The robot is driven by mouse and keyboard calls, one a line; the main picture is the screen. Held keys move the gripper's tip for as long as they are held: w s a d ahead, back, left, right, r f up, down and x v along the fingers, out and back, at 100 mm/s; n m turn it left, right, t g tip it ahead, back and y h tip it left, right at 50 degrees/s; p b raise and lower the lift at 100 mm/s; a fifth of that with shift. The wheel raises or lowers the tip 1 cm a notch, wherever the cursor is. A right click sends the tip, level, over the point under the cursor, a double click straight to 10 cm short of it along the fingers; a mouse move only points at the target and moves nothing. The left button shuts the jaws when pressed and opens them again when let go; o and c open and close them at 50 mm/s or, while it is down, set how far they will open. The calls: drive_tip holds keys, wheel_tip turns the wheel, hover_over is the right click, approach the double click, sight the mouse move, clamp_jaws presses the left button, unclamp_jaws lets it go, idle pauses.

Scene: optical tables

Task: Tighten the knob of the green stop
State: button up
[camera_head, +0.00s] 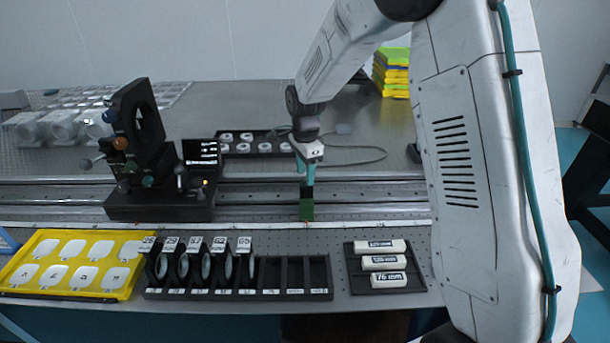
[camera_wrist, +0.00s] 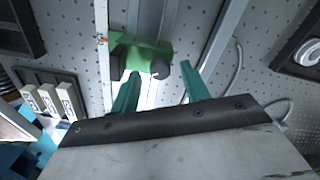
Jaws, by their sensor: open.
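The green stop (camera_head: 306,209) sits on the rail (camera_head: 370,206) in the middle of the table, under my gripper (camera_head: 307,178). My gripper (camera_wrist: 160,90) is open with teal fingers. The right knob lies between the two fingertips in this view, close to them. I cannot tell whether a finger touches it. In the head view the knobs are hidden or too small to see.
A black optical mount (camera_head: 140,140) stands on the rail at left. In front are a yellow tray (camera_head: 75,291) of white pieces, a black rack (camera_head: 305,275) with several lenses, and a black tray (camera_head: 388,272) with white labelled blocks. Another black tray (camera_head: 262,152) and a cable lie behind.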

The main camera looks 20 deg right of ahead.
drive_tip(key=shift+f, duration=0.8)
drive_tip(key=c, duration=1)
